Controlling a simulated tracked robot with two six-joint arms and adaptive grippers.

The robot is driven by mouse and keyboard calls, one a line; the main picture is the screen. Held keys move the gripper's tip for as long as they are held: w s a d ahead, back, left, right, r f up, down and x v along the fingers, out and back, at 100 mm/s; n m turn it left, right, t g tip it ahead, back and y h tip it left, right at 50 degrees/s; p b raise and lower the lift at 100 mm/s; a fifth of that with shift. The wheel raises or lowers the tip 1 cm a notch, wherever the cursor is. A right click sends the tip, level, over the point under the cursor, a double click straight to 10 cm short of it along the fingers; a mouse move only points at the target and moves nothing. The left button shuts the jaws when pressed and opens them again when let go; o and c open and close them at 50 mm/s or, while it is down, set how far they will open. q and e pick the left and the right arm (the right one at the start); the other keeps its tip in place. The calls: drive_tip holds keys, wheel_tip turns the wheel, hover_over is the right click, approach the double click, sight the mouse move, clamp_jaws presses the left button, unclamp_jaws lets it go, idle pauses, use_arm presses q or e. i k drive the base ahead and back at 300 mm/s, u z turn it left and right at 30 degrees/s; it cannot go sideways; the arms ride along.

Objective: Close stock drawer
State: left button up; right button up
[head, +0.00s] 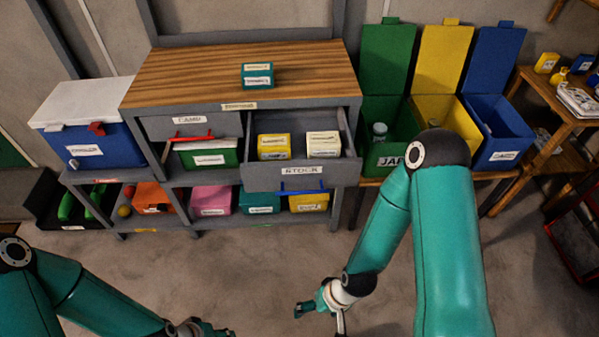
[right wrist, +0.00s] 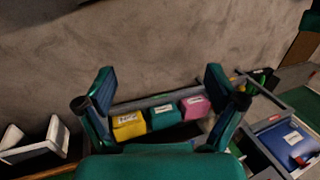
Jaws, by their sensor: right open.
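The grey stock drawer (head: 268,179), labelled "STOCK", stands pulled out of the bench unit in the head view. A blue handle (head: 303,191) is on its front. A yellow box (head: 273,146) and a cream box (head: 323,144) are inside it. My right gripper (head: 321,312) is low over the floor, in front of the bench and apart from the drawer. In the right wrist view its two fingers (right wrist: 160,80) are spread wide with nothing between them. My left gripper (head: 207,328) is at the bottom edge, partly cut off, and its fingers are unclear.
The wooden bench top (head: 190,75) carries a teal box (head: 257,75). The neighbouring camp drawer front (head: 186,124) has a red handle. Pink (head: 211,200), teal and yellow boxes sit on the lower shelf. Coloured bins (head: 391,155) stand to the right. Floor before the bench is clear.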

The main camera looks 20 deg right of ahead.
sight(302, 174)
drive_tip(key=u, duration=2.05)
drive_tip(key=i, duration=0.1)
drive_tip(key=z, duration=3.55)
drive_tip(key=k, duration=0.7)
drive_tip(key=u, duration=0.85)
drive_tip(key=i, duration=0.5)
